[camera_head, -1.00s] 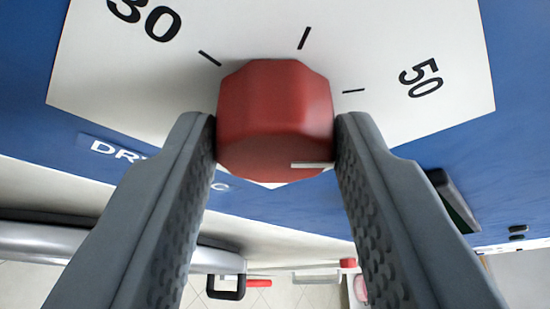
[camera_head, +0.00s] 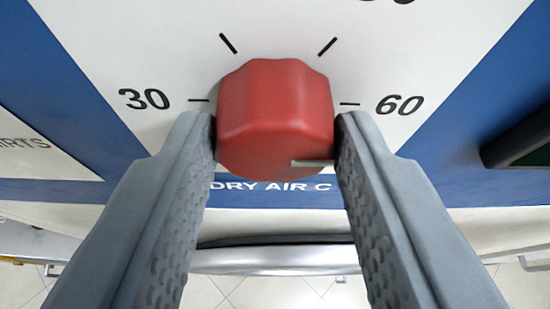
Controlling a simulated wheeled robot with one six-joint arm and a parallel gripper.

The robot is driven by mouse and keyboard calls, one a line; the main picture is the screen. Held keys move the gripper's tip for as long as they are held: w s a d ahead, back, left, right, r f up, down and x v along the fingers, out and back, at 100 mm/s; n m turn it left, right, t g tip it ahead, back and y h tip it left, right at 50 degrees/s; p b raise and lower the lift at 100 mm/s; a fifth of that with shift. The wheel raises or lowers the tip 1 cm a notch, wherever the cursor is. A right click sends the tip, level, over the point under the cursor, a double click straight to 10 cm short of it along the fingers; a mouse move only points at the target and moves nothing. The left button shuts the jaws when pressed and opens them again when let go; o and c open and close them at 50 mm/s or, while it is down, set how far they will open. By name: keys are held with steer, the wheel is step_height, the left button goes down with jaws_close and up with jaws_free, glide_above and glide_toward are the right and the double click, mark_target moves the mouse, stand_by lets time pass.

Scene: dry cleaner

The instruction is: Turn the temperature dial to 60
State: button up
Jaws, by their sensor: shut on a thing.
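The red temperature dial (camera_head: 275,120) is at the centre of the view, on a white panel (camera_head: 275,20). My gripper (camera_head: 275,135) is shut on it, one finger on each side. The dial's white pointer line (camera_head: 312,163) lies at its lower right and points right, toward the side of the 60 mark. The 60 label (camera_head: 399,105) and its tick (camera_head: 350,103) are just right of the dial. The 30 label (camera_head: 144,99) and its tick are on the left. Two more ticks show above, and the number at the top edge is cut off.
Blue bands (camera_head: 480,95) border the panel, with partly hidden "DRY AIR C" lettering below the dial. A dark recessed part (camera_head: 520,140) is at the right edge. A grey rounded bar (camera_head: 275,260) runs below, above a tiled floor.

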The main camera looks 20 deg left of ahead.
stand_by(0.4)
steer(key=o, duration=1)
